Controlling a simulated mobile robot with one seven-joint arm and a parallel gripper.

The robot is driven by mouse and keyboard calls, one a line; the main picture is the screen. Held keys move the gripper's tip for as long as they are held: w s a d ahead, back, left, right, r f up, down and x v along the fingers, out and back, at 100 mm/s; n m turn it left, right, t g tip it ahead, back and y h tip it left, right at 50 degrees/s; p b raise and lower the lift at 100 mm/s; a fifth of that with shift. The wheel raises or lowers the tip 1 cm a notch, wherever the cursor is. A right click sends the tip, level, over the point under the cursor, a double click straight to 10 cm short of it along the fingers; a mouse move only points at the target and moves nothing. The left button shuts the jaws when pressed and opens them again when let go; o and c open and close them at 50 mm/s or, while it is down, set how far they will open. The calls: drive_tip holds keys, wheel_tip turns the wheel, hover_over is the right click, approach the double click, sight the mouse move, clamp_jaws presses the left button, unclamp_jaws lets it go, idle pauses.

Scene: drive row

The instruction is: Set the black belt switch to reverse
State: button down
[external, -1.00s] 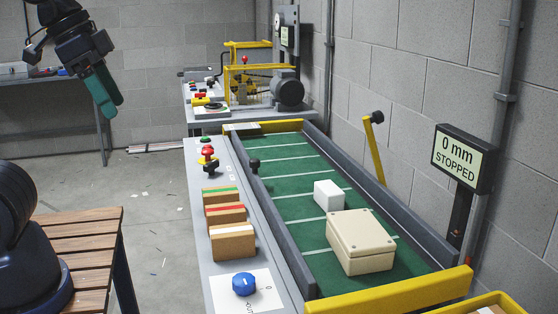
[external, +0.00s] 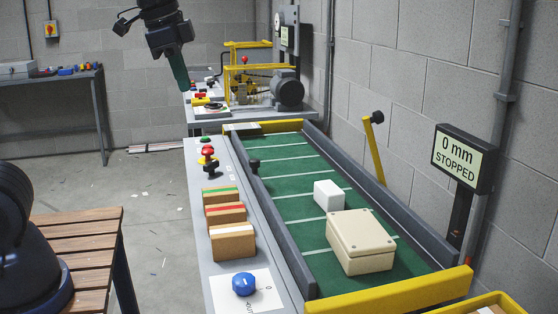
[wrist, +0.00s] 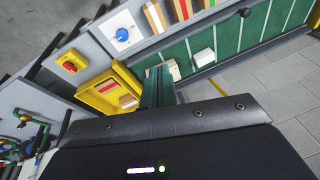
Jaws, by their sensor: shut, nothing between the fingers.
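The black belt switch (external: 211,168) is a small dark knob on the grey side panel, just below the red button (external: 207,151) in the external view. It is small there, and I cannot tell which way it points. I cannot make it out in the wrist view. My gripper (external: 182,82) hangs with teal fingers pointing down, high and apart from the panel, above and left of the switch in the picture. The fingers look shut and empty. They also show in the wrist view (wrist: 158,88), in front of the belt edge.
The green belt (external: 290,181) carries a white block (external: 327,195) and a beige box (external: 361,241). The display (external: 463,157) reads 0 mm STOPPED. Several cartons (external: 226,213) and a blue dial (external: 244,284) share the panel. A black-knobbed lever (external: 254,165) stands close by.

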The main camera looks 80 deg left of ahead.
sight(211, 168)
drive_tip(key=w+a+f+m+g, duration=0.1)
drive_tip(key=w+a+f+m, duration=0.1)
drive_tip(key=w+a+f, duration=0.6)
drive_tip(key=w+a+f+m+g, duration=0.15)
drive_tip(key=w+a, duration=0.35)
drive_tip(key=a, duration=0.7)
drive_tip(key=a+f+m+g, duration=0.2)
drive_tip(key=a+f+m, duration=0.1)
drive_tip(key=a+f, duration=1.4)
drive_tip(key=a, duration=0.5)
drive_tip(key=shift+w+f, duration=0.3)
drive_tip(key=shift+f, duration=0.1)
drive_tip(key=shift+a+f+g, duration=0.1)
drive_tip(key=shift+g, duration=0.15)
drive_tip(key=x, duration=1)
drive_tip(key=shift+a+f, duration=0.1)
drive_tip(key=shift+a, duration=0.05)
drive_tip(key=shift+s+a+r, duration=0.25)
drive_tip(key=shift+s+a, duration=0.6)
drive_tip(key=shift+s, duration=0.05)
drive_tip(key=shift+s+a, duration=0.5)
drive_tip(key=shift+a, duration=0.05)
